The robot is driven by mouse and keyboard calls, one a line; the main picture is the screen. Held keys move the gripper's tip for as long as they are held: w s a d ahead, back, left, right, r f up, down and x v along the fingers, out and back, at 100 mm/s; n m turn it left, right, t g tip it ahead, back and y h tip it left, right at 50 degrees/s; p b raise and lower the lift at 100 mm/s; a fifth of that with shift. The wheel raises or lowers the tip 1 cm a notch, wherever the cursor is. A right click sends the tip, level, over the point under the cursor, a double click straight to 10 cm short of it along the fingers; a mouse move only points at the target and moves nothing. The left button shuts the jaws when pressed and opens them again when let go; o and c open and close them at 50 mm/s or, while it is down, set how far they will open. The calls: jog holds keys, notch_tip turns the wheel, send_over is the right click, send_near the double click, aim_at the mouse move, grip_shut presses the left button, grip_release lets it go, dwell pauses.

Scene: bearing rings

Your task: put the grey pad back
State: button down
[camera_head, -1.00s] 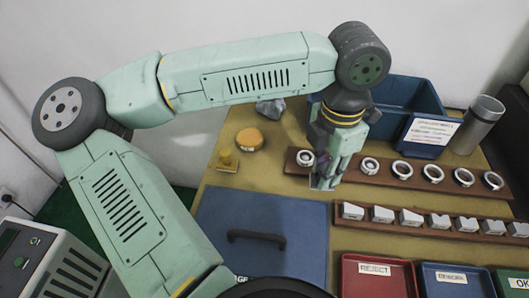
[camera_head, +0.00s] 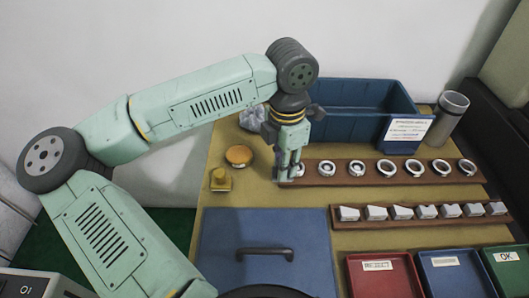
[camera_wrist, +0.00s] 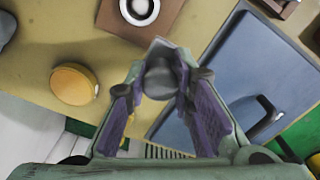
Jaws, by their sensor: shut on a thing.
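My gripper (camera_head: 288,170) points down at the left end of the ring rack, left of the first ring. In the wrist view its fingers (camera_wrist: 165,105) are closed around a grey, rounded piece (camera_wrist: 160,72), which looks like the grey pad. The fingers hide part of it, and it is too small to make out in the head view. I cannot tell whether it touches the table or the rack.
A brown rack (camera_head: 342,180) holds several rings; another (camera_head: 390,222) holds several pale blocks. A yellow round pad (camera_head: 238,155), a small yellow block (camera_head: 220,180) and a blue lidded case (camera_head: 225,235) are nearby. A blue bin (camera_head: 365,95) stands behind.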

jog(key=w+a, duration=0.1)
jog(key=w+a+p, duration=0.1)
jog(key=w, duration=0.1)
jog(key=w+a, duration=0.2)
jog(key=shift+w+f, duration=0.1)
jog(key=shift+f, duration=0.15)
jog(key=shift+w+f+p, duration=0.1)
jog(key=shift+f+p, duration=0.05)
jog(key=shift+p, duration=0.2)
notch_tip(320, 180, down, 3)
jog(key=shift+p, duration=0.65)
jog(key=shift+f, duration=0.2)
jog(key=shift+f+b, duration=0.2)
jog(key=shift+b, duration=0.15)
jog(key=c, duration=1.4)
grip_release()
jog(key=shift+r, duration=0.15)
